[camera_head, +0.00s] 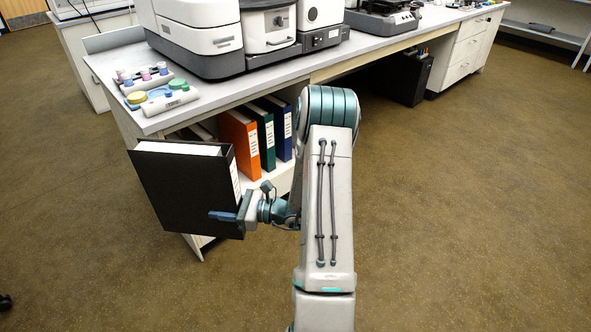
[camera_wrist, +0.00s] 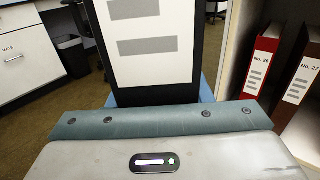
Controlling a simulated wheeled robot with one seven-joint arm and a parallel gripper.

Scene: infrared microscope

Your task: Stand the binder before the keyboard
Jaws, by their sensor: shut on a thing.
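A black binder (camera_head: 184,190) with white pages showing at its top is held upright, slightly tilted, in front of the shelf at the left end of the bench. My gripper (camera_head: 226,216) is shut on its lower right part, near the spine. In the wrist view the binder's spine (camera_wrist: 150,50) stands straight ahead, with a white label and grey bars, and hides the fingertips. No keyboard can be made out in either view.
Orange (camera_head: 240,141), green and blue binders stand on the shelf behind. The wrist view shows a red binder (camera_wrist: 262,62) and a brown one at right. The bench top (camera_head: 215,92) carries microscope equipment (camera_head: 240,35) and small holders (camera_head: 160,98). Floor at right is clear.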

